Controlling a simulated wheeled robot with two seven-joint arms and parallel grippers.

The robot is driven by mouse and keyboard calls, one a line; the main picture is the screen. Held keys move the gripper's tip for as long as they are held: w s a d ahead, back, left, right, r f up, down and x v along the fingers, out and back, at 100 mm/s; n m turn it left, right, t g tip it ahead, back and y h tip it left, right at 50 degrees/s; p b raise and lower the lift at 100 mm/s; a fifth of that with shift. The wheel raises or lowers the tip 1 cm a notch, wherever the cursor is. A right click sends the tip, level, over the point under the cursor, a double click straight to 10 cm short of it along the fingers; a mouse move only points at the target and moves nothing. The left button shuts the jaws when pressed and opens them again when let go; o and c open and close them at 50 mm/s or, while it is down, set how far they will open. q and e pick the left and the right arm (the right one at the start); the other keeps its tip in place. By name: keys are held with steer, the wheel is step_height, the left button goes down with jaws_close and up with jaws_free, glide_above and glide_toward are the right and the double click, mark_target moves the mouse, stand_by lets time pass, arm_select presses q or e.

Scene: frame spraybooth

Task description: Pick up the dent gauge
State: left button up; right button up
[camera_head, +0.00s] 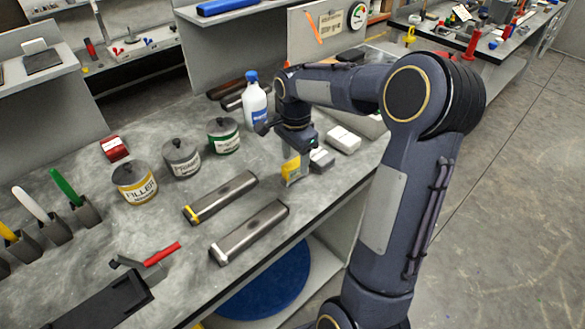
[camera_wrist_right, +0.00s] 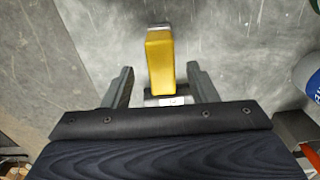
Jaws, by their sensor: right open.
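A small upright yellow block with a grey part, which looks like the dent gauge (camera_head: 291,171), stands on the grey workbench near its front edge. My right gripper (camera_head: 295,150) is pointed down just over it and hides its top. In the right wrist view the yellow piece (camera_wrist_right: 160,62) lies between the two open fingers (camera_wrist_right: 160,82), with a gap on each side. Nothing is gripped. My left gripper is not in view.
A blue-capped bottle (camera_head: 255,103) and cans (camera_head: 223,136) stand behind.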

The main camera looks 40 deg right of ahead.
mark_target(295, 162)
steer(key=shift+w+f, duration=0.1)
steer(key=shift+f, duration=2.3)
jaws_close()
